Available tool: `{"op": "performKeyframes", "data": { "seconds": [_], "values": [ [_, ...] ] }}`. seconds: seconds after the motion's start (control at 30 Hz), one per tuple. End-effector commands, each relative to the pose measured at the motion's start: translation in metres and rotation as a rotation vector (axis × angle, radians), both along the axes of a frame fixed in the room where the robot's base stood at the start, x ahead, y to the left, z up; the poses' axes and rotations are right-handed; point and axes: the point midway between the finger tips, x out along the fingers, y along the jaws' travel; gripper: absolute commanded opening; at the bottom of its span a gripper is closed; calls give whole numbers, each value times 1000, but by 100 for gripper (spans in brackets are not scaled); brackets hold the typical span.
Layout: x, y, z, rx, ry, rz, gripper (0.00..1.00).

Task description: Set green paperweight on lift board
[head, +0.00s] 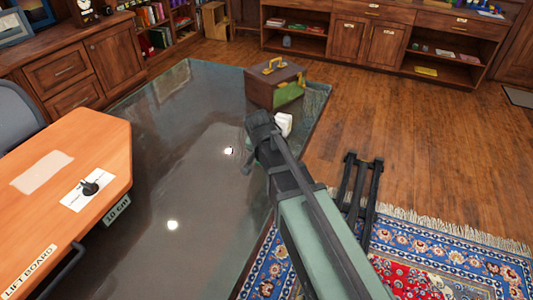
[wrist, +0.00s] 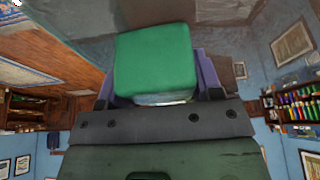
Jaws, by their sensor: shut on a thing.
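The green paperweight (wrist: 155,62) is a rounded green block in the wrist view. My gripper (wrist: 156,88) is shut on it, with a purplish finger on each side. In the head view my arm reaches over the glossy dark table, and its end hides most of the gripper and paperweight. The lift board (head: 110,150) is an orange wooden top at the left, labelled "LIFT BOARD" and "10 cm". My gripper is to the right of it, clearly apart from it.
A white card (head: 75,198) with a small black object (head: 90,188) and a pale blank patch (head: 42,172) are on the board. A brown case (head: 274,85) stands on the dark glossy table (head: 175,130). A grey chair (head: 15,118) is at far left.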

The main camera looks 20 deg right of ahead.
Motion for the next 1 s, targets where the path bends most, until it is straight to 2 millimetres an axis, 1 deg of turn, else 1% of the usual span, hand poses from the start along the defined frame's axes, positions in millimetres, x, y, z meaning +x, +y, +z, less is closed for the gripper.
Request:
{"op": "performKeyframes", "data": {
  "seconds": [0.03,0.17,0.27,0.3,0.37,0.4,0.5,0.6,0.7,0.77,1.0],
  "values": [
    [0,0,10,0,0,0,15],
    [0,0,35,0,0,0,15],
    [0,0,65,0,0,0,15],
    [0,0,80,0,0,0,15],
    [0,0,103,0,0,0,15],
    [0,0,119,0,0,0,15],
    [0,0,153,0,0,0,15],
    [0,0,177,0,0,0,15],
    [0,0,191,0,0,0,15],
    [0,0,195,0,0,0,15],
    [0,0,192,0,0,0,15]
  ]
}}
